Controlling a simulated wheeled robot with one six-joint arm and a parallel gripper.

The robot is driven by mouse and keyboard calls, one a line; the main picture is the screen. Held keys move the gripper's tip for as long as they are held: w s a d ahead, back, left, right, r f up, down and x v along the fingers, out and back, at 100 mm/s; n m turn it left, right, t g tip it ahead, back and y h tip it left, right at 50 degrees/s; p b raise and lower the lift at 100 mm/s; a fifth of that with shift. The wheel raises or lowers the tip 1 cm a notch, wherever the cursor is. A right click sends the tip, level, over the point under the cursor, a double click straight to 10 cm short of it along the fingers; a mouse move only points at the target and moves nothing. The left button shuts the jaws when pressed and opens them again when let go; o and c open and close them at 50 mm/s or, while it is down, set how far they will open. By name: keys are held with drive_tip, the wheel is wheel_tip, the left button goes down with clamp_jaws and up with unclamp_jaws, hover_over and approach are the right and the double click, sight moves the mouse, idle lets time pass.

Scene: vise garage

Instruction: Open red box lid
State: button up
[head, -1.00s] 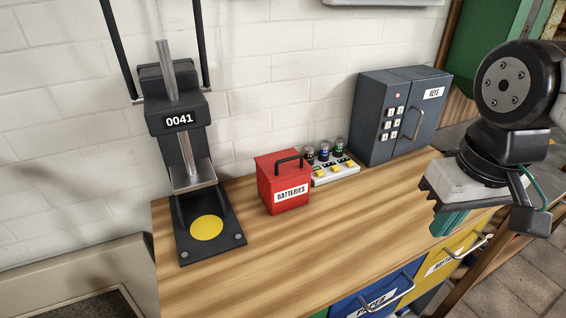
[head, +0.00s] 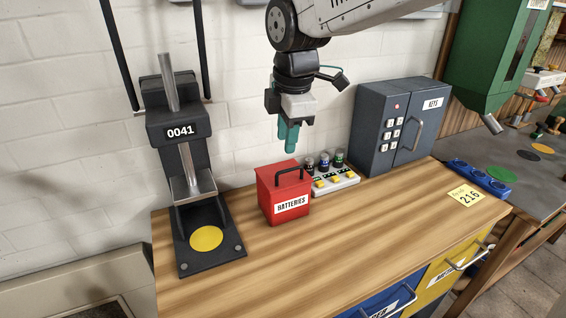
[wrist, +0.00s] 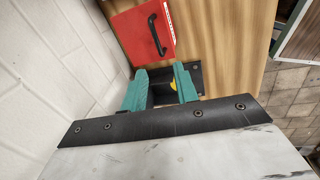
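The red box (head: 284,199) labelled BATTERIES stands upright on the wooden bench, its lid shut with a black handle (head: 290,163) on top. In the wrist view the red lid (wrist: 133,38) and its black handle (wrist: 157,35) lie beyond my fingertips. My gripper (head: 289,148) hangs pointing down above the back of the box, clear of the handle. In the wrist view its two green fingers (wrist: 162,83) stand apart with nothing between them.
A black press (head: 184,150) marked 0041 stands left of the box. A battery charger (head: 335,182) with several batteries is close on its right, then a grey key cabinet (head: 385,140). The wooden bench top (head: 330,240) in front is clear. The white wall (head: 240,90) is close behind.

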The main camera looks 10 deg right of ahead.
sight(283, 171)
drive_tip(key=shift+n, duration=0.5)
drive_tip(key=f, duration=0.2)
drive_tip(key=w+f, duration=0.1)
drive_tip(key=f, duration=0.4)
drive_tip(key=shift+w+a+f, duration=0.25)
drive_tip(key=shift+f, duration=0.15)
clamp_jaws()
